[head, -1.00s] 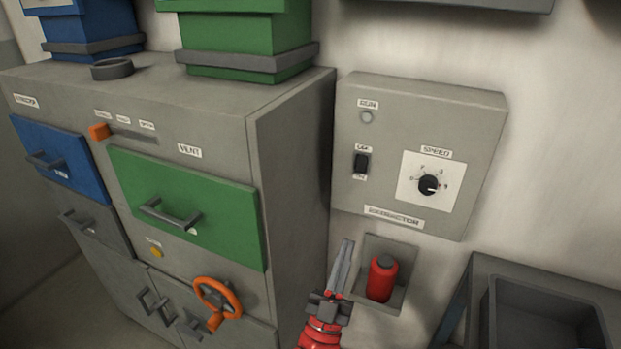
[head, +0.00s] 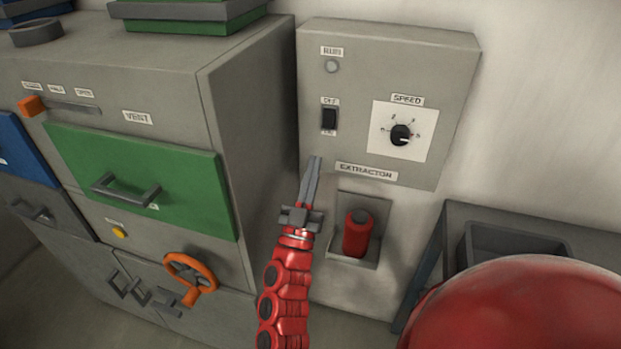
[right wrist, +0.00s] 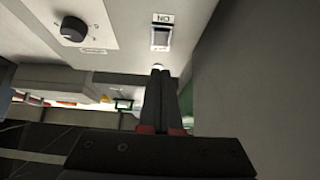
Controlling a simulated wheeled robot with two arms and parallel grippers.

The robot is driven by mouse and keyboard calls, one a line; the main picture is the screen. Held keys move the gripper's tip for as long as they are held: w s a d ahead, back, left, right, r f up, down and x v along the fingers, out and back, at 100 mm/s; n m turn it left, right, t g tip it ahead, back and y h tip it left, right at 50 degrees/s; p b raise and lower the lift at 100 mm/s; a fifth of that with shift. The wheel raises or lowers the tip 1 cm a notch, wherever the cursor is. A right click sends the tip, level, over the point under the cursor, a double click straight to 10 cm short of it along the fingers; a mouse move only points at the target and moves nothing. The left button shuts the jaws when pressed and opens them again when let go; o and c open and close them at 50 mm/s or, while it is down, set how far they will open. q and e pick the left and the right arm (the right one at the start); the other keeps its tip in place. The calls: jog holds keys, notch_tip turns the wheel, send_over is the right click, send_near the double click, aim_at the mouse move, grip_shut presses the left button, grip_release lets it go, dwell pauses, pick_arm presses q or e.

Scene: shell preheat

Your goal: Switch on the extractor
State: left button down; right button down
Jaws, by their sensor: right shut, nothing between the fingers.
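The extractor box (head: 440,90) is a grey wall panel labelled EXTRACTOR. Its black rocker switch (head: 329,118) sits between an OFF label above and a label below; the switch also shows in the right wrist view (right wrist: 160,37), beside an ON label. The round RUN lamp (head: 332,66) looks grey and unlit. The black SPEED knob (head: 401,135) is on a white plate to the right. My right gripper (head: 315,160) is shut and empty, its tips pointing up just below the switch; in the right wrist view (right wrist: 158,72) a gap shows between tips and switch. My left gripper is out of view.
A grey cabinet with a green VENT drawer (head: 190,190) and an orange handwheel (head: 190,275) stands left of the box. A red cylinder (head: 357,238) sits in a holder below it. A dark bin (head: 515,240) is at the right.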

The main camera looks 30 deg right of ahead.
aim_at(328, 121)
jog(key=w+d+r, duration=0.2)
jog(key=w+d, duration=0.1)
jog(key=w+d+p, duration=0.1)
jog(key=d, duration=0.1)
jog(key=shift+w+d+r, duration=0.1)
jog(key=shift+w+r, duration=0.15)
jog(key=shift+r, duration=0.15)
jog(key=shift+w+d+f, duration=0.15)
jog(key=shift+w+d, duration=0.2)
jog(key=shift+d, duration=0.05)
